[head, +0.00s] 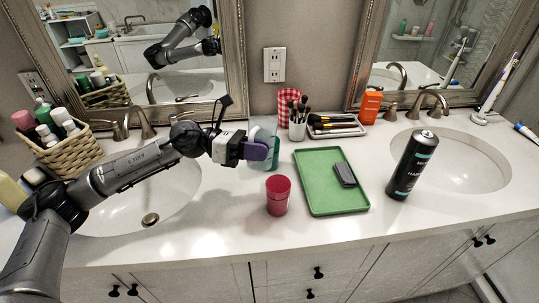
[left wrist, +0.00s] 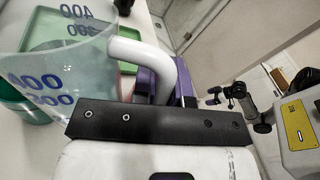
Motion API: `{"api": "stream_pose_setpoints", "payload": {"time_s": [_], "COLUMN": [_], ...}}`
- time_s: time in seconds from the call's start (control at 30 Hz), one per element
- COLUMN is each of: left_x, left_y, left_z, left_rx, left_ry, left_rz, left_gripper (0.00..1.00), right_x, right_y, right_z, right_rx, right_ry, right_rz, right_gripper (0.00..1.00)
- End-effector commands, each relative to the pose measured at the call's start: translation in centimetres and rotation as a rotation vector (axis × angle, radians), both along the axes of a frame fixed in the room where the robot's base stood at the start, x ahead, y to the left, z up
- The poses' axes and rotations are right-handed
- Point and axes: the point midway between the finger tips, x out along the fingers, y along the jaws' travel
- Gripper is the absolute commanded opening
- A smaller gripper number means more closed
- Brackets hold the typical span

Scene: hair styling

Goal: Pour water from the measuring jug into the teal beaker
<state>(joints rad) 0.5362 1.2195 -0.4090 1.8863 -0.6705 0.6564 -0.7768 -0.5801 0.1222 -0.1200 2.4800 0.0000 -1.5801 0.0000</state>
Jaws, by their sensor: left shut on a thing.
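The clear measuring jug (head: 264,125) with blue markings stands out in the left wrist view (left wrist: 70,68), where its white handle (left wrist: 158,62) curves between the purple fingers. My left gripper (head: 262,150) is shut on this handle, at the counter's middle in the head view. The teal beaker (head: 274,155) is partly hidden behind the gripper and jug in the head view. In the left wrist view its teal wall (left wrist: 32,114) shows at the left edge, partly behind the jug. I cannot tell the water level or whether the jug touches the beaker. My right gripper is not in view.
A red cup (head: 278,196) stands in front of the jug. A green tray (head: 318,192) with a dark object lies to its right, then a black can (head: 412,165). A brush cup (head: 297,127) stands behind. Sinks lie on both sides. The counter front is clear.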

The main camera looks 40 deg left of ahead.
Motion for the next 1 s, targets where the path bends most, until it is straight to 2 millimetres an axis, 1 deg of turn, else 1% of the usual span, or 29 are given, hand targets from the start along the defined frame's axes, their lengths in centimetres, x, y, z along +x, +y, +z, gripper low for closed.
{"api": "stream_pose_setpoints", "payload": {"time_s": [0.13, 0.53, 0.8, 1.0], "left_x": [-0.1, -0.1, -0.1, -0.1], "left_y": [0.0, 0.0, 0.0, 0.0], "left_z": [-0.6, -0.6, -1.1, -1.5], "left_rx": [-0.011, -0.012, -0.040, -0.047], "left_ry": [0.032, 0.035, 0.114, 0.128], "left_rz": [0.001, 0.001, 0.001, 0.000], "left_gripper": [0.00, 0.00, 0.00, 0.00], "right_x": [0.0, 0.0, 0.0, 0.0], "right_y": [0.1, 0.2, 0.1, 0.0], "right_z": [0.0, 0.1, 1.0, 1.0], "right_rx": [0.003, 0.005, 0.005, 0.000], "right_ry": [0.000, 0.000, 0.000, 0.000], "right_rz": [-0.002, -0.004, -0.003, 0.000], "right_gripper": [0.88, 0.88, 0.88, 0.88]}}
